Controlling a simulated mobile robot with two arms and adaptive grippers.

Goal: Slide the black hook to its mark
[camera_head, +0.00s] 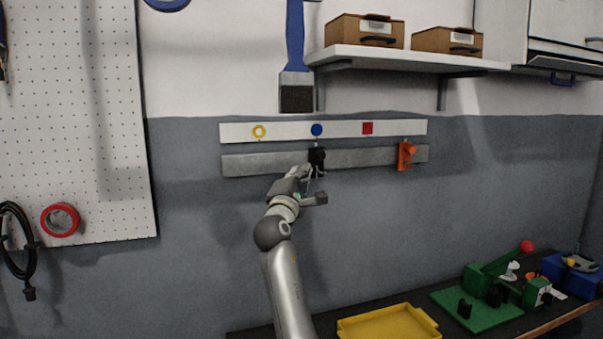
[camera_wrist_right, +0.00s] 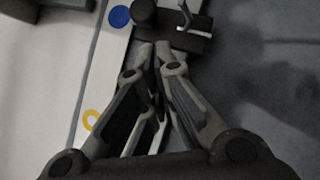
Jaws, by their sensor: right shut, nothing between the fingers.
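The black hook (camera_head: 317,157) sits on the grey rail (camera_head: 262,161), below the blue dot (camera_head: 317,130) on the white strip (camera_head: 290,132). My right gripper (camera_head: 307,171) is shut and empty, just left of and below the hook. In the right wrist view its fingertips (camera_wrist_right: 165,52) are together, right beside the black hook (camera_wrist_right: 172,30); I cannot tell whether they touch it. The blue dot (camera_wrist_right: 119,17) shows level with the hook there, and the yellow ring (camera_wrist_right: 91,120) lies farther down. My left gripper is not in view.
The rail left of the black hook is bare. A brush (camera_head: 296,60) hangs above. A yellow tray (camera_head: 388,323) lies on the bench below.

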